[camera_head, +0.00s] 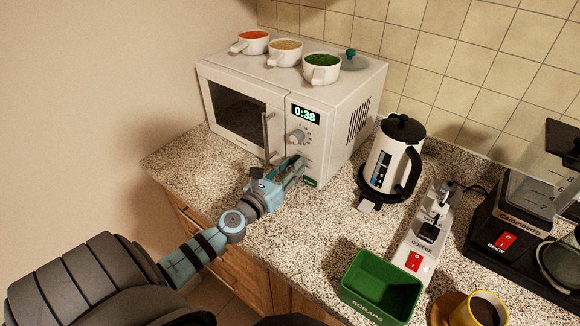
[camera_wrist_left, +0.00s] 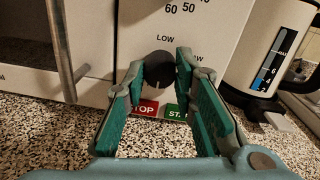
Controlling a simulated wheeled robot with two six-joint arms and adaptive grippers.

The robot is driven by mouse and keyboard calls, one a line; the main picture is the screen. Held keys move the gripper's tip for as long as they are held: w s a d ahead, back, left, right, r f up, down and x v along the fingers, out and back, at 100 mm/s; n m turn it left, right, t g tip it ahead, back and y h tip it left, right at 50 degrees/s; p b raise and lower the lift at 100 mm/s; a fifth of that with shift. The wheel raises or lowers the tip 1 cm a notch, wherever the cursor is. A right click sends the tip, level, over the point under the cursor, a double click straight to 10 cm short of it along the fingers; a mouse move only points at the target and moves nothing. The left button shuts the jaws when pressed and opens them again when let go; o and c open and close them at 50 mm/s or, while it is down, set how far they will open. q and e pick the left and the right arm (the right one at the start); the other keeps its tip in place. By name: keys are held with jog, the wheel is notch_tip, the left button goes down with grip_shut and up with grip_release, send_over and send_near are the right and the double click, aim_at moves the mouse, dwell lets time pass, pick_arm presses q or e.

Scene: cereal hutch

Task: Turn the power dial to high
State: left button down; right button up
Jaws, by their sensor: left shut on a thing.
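The white microwave (camera_head: 335,135) stands at the back left, its display reading 0:38. Its upper dial (camera_head: 295,137) is uncovered, with numbers around it. In the head view the gripper mostly hides this dial. My right gripper is not in view.
The door handle (camera_head: 266,137) is close left of my gripper. Red STOP (camera_wrist_left: 144,107) and green START (camera_wrist_left: 176,111) buttons are just below the dial. A white kettle (camera_head: 388,160), power strip (camera_head: 420,245) and green scraps bin (camera_head: 378,283) stand to the right. Bowls sit on the microwave.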

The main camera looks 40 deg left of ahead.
pick_arm(q)
jog(key=c, duration=1.3)
grip_release()
jog(key=s, duration=1.2)
jog(key=shift+d, duration=0.4)
